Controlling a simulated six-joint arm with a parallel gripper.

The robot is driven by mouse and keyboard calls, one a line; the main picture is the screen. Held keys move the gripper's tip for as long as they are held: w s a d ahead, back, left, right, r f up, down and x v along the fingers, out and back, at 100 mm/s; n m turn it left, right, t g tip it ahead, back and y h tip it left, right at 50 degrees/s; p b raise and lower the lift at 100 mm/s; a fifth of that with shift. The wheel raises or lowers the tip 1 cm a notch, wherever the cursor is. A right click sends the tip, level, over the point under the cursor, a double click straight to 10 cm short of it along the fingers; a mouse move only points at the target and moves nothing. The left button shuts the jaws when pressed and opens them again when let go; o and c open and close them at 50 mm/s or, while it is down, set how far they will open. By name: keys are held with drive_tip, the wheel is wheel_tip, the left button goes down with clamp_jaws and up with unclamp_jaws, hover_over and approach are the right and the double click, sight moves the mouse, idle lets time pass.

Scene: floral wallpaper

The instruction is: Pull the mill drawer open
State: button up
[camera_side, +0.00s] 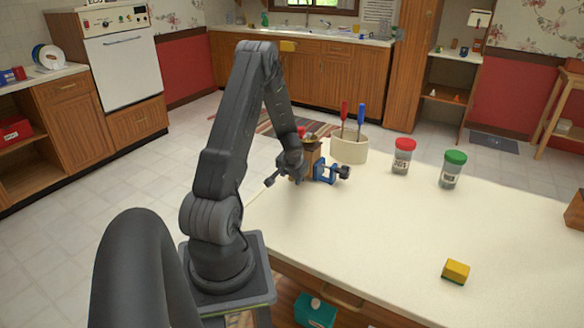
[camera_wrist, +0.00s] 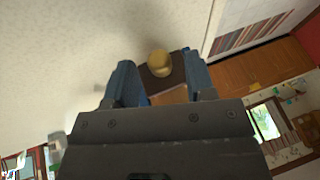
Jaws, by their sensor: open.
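The mill (camera_side: 312,157) is a small brown wooden box near the table's far left edge, partly hidden behind my gripper (camera_side: 296,165) in the side view. In the wrist view, a round tan knob (camera_wrist: 158,64) stands out from the mill's dark brown face (camera_wrist: 163,85). My gripper (camera_wrist: 161,74) is open, with one finger on each side of the knob. I cannot tell whether either finger touches it. The drawer's edges are not clear in either view.
A cream crock (camera_side: 349,149) with red and blue handled tools stands behind. Red-lidded (camera_side: 403,157) and green-lidded (camera_side: 453,170) jars are to the right. A yellow sponge (camera_side: 456,271) lies in front; the table's middle is clear.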

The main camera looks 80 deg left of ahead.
drive_tip(key=v, duration=1.3)
drive_tip(key=w+d+r+m+t+h, duration=0.1)
drive_tip(key=w+d+r+m, duration=0.15)
drive_tip(key=d+r, duration=0.55)
drive_tip(key=w+d+r+m+t, duration=0.15)
drive_tip(key=w+d+r, duration=0.25)
drive_tip(key=d, duration=0.8)
drive_tip(key=s+d+r+m+t+h, duration=0.1)
drive_tip(key=s+d, duration=0.3)
drive_tip(key=d, duration=0.5)
drive_tip(key=s+d+r+m+t+h, duration=0.1)
drive_tip(key=s+d+r+m+h, duration=0.2)
drive_tip(key=d, duration=0.7)
drive_tip(key=shift+s+r, duration=0.6)
drive_tip(key=shift+s, duration=0.6)
